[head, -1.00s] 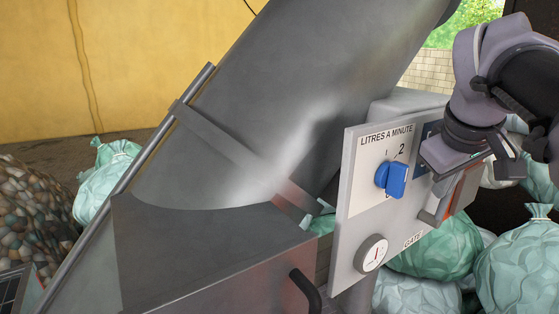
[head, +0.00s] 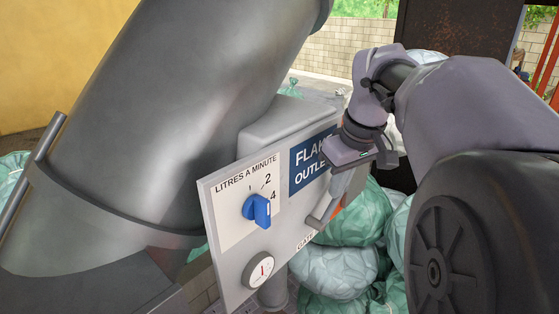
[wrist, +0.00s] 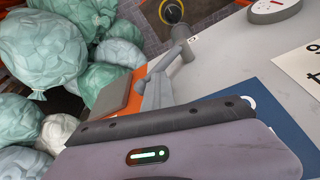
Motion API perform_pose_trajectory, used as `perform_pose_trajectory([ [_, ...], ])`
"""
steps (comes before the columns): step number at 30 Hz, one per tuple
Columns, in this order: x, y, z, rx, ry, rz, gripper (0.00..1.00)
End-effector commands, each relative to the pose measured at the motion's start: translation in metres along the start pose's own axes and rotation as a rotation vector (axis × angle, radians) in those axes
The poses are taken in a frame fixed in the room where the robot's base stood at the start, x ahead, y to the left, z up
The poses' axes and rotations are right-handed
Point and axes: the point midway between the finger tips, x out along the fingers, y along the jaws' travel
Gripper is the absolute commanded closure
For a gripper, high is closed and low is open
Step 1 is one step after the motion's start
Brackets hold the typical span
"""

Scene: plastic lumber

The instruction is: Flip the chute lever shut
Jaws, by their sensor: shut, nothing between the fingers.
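The grey chute lever (head: 325,207) sits on the lower right of the pale control panel (head: 226,240), beside the word GATE. Its arm slants up and to the right from the pivot. In the wrist view the lever (wrist: 168,66) runs from its round pivot down toward my gripper (wrist: 152,108). In the head view my gripper (head: 348,168) is just above the lever's upper end, in front of the panel's right side. It is shut with nothing in it. My fingertips are mostly hidden, and I cannot tell whether they touch the lever.
A blue dial (head: 260,208) and a round gauge (head: 258,270) are on the panel, left of the lever. A blue outlet sign (head: 306,165) is above it. The large grey chute (head: 150,120) stands at left. Several green bags (head: 335,270) crowd the space behind and right.

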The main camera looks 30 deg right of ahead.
Motion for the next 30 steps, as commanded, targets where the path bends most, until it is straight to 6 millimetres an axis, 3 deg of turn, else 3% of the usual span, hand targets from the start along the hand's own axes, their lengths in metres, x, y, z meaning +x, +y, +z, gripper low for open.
perform_pose_trajectory([
  [30, 0.051, 0.029, 0.004, 0.0, -0.002, 0.001, 1.0],
])
